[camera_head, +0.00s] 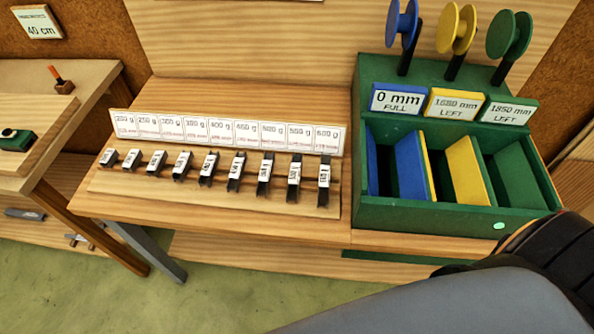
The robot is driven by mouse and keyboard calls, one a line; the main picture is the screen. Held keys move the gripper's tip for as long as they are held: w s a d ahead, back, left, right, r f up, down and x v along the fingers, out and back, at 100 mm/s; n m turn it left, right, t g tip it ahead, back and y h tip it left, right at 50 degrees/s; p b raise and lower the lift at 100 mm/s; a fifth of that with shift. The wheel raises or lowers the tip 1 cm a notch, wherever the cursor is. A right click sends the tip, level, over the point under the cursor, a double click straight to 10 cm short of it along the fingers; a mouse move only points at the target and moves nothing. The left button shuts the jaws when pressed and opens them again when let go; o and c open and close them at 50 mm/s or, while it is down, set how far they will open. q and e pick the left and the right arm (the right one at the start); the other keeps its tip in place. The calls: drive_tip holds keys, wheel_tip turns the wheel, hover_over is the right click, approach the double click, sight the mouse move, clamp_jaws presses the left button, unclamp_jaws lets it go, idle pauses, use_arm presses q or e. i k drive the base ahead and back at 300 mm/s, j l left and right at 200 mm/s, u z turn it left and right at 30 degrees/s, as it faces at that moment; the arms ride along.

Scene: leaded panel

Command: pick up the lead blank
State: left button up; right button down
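A row of several dark grey bars with white labels stands in a wooden rack (215,199) on the bench. They get longer from the short bar (109,158) at the left to the long bar (323,184) at the right. These look like lead blanks, but I cannot tell which one the task names. A strip of weight cards (228,132) in grams stands behind them. Neither gripper is in view. A grey and black link of my own arm crosses the lower right corner, apart from the bars.
A green box (430,216) with blue, yellow and green compartments stands right of the rack, with blue, yellow and green spools (456,28) on posts behind. A separate table (60,85) is at left. Bare bench wood (240,95) lies behind the cards.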

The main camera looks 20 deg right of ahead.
sight(323, 192)
drive_tip(key=z, duration=0.95)
